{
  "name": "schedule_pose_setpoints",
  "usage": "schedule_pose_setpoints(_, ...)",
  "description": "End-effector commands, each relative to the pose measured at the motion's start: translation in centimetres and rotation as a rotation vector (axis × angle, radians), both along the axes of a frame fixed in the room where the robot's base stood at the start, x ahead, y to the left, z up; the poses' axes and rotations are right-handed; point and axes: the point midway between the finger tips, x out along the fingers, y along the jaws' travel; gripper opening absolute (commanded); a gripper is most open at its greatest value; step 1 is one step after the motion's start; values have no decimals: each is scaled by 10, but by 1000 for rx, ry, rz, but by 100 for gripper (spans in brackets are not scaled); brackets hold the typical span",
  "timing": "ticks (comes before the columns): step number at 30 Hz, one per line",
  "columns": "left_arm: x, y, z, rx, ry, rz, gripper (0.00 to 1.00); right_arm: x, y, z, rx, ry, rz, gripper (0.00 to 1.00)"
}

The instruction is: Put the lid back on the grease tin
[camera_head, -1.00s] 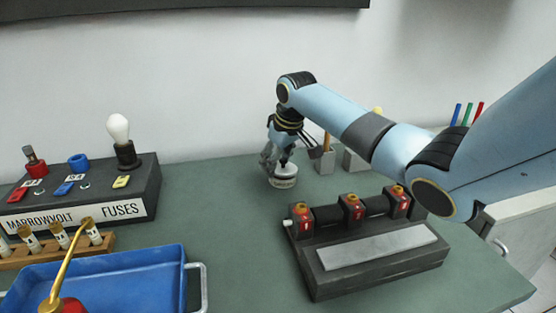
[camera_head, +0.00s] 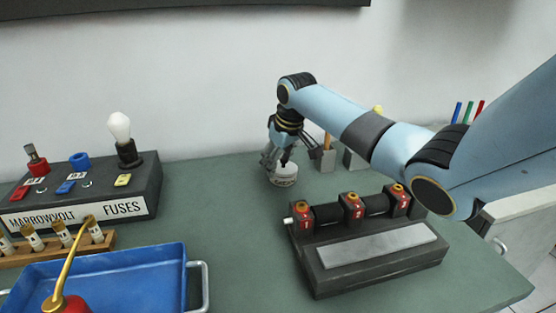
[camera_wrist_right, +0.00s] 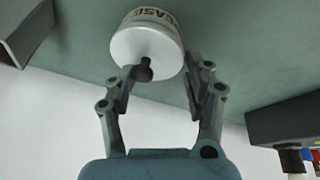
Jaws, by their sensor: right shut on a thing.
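The grease tin (camera_head: 284,182) is a small, round, pale tin with a dark-lettered band, standing upright on the bench; the band also shows in the right wrist view (camera_wrist_right: 152,15). A white lid (camera_wrist_right: 147,48) with a small dark knob (camera_wrist_right: 144,70) sits over its top; I cannot tell whether it is fully seated. My right gripper (camera_head: 288,163) is right over the tin, pointing down, its fingers on either side of the knob in the right wrist view (camera_wrist_right: 166,72). It is shut on the lid, though the contact on one side is unclear. My left gripper is out of view.
Behind the tin stands a small grey holder (camera_head: 325,160) with a wooden handle. To the right front is a dark block (camera_head: 380,272) with red numbered units. At left are the fuse box (camera_head: 100,208), a vial rack and a blue tray (camera_head: 120,268).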

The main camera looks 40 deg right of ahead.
Motion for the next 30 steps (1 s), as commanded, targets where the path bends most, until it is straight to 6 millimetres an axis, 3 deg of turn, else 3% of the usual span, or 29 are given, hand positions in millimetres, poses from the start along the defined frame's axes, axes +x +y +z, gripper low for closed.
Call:
schedule_pose_setpoints(29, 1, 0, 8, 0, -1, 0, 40, 0, 1, -1, 0, 0, 0, 17)
schedule_pose_setpoints(30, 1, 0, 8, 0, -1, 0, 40, 0, 1, -1, 0, 0, 0, 53)
